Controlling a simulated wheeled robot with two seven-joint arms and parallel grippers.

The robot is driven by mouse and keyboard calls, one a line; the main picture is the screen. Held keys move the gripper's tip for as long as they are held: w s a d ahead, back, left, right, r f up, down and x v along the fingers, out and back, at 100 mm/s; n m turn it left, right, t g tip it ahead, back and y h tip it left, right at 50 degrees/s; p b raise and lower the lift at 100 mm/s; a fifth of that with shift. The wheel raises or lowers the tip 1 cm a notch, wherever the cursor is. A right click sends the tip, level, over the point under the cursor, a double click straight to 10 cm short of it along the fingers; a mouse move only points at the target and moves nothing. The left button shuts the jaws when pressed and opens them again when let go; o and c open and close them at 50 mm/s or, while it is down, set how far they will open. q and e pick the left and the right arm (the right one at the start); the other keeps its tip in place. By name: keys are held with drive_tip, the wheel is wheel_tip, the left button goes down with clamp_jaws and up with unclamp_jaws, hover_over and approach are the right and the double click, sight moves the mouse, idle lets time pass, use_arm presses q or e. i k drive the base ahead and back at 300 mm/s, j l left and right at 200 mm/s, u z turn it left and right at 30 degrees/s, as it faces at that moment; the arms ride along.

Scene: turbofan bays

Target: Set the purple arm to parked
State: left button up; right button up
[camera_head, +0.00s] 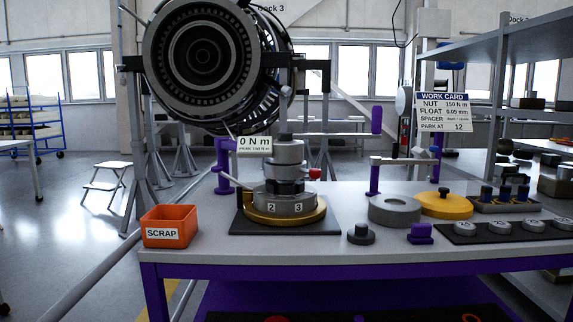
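Purple parts show around the fixture on the bench, and I cannot tell for sure which one is the purple arm. A grey bar with an upright purple handle (376,120) reaches right from the top of the central spindle stack (286,155). A purple post (375,179) right of the stack carries a short grey horizontal arm (400,160) that reaches right towards a purple upright (436,160). Another purple bracket (223,165) stands left of the stack. The work card (443,111) reads "PARK AT 12". Neither of my grippers is in view.
The stack stands on a yellow-rimmed turntable (258,218) numbered 2 and 3. A readout (254,145) shows 0 N m. An orange SCRAP bin (169,227), grey ring (394,209), yellow disc (446,206) and small purple block (420,234) sit on the bench.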

sight(277, 152)
drive_tip(key=i+l+z, duration=0.4)
drive_tip(key=i, duration=0.35)
drive_tip(key=i+l+z, duration=0.2)
drive_tip(key=i, duration=0.2)
